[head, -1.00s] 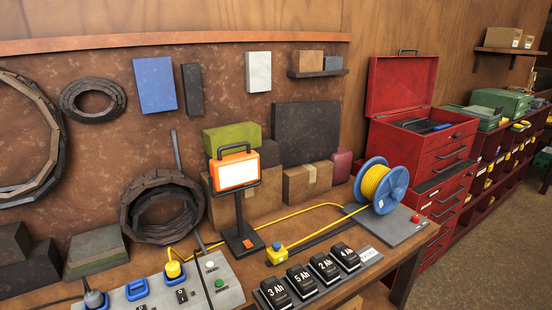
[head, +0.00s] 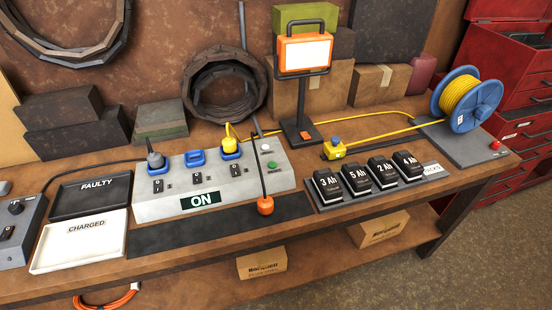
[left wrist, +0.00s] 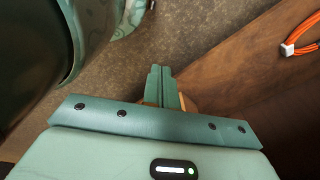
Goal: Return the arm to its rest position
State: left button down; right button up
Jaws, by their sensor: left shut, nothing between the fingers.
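My left gripper (left wrist: 160,88) shows in the left wrist view with its two green fingers together and nothing between them. It hangs above the floor (left wrist: 205,50), beside a brown wooden surface (left wrist: 235,85). Neither of my arms shows in the head view. My right gripper is in neither view.
The workbench (head: 330,225) carries a socket panel (head: 205,205) reading ON, several black batteries (head: 355,178), a lit work lamp (head: 305,53), a yellow cable reel (head: 470,98), and trays marked FAULTY (head: 92,195) and CHARGED (head: 80,240).

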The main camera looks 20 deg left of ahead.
pick_arm(q)
jog(key=s+f+n+g+b, duration=0.1)
jog(key=s+f, duration=0.4)
jog(key=s, duration=0.3)
jog(key=shift+s+a+f, duration=0.4)
jog(key=shift+a, duration=0.05)
